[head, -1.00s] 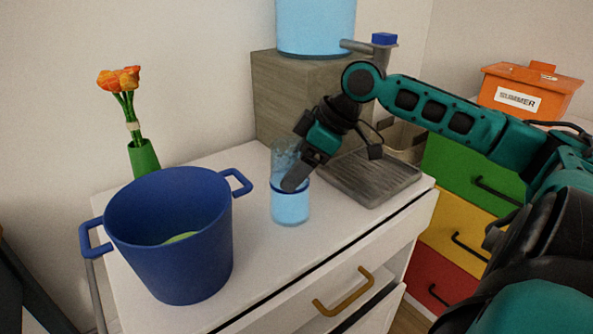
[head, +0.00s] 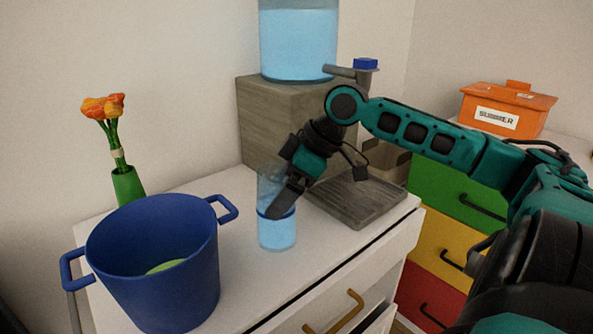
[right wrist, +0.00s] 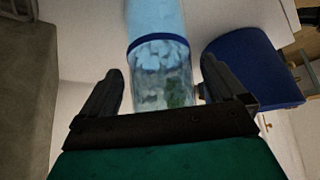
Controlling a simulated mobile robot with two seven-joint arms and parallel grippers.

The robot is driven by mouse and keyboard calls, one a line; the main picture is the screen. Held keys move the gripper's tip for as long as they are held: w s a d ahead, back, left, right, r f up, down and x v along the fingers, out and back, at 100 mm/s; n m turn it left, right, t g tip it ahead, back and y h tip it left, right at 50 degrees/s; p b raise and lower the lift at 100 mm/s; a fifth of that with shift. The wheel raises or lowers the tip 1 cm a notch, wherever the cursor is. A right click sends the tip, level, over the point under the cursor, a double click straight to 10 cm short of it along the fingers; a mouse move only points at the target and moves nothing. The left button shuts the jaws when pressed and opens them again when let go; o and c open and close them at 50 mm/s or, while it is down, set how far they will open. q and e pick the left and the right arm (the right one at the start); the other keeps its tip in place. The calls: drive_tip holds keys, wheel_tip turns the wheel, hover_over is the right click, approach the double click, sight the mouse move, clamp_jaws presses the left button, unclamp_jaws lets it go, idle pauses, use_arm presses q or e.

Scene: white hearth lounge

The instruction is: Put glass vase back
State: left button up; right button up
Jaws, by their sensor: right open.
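The glass vase (head: 277,235) is a clear upright cylinder with blue liquid and a dark blue band, standing on the white cabinet top. In the right wrist view the vase (right wrist: 163,75) lies between my two spread fingers, with a gap on each side. Pale chunks show inside its clear part. My right gripper (head: 281,203) is open around the vase, tilted down from the right; its finger hides part of the glass in the head view. My left gripper is not in view.
A blue two-handled pot (head: 160,275) stands left of the vase and shows in the right wrist view (right wrist: 250,70). Behind are a green flower vase (head: 127,186), a wooden block (head: 275,120) with a water dispenser (head: 298,45), and a grey slatted tray (head: 358,198).

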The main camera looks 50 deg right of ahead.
drive_tip(key=p+v, duration=0.2)
drive_tip(key=v, duration=0.9)
drive_tip(key=shift+s+d+r, duration=0.2)
drive_tip(key=shift+r, duration=0.15)
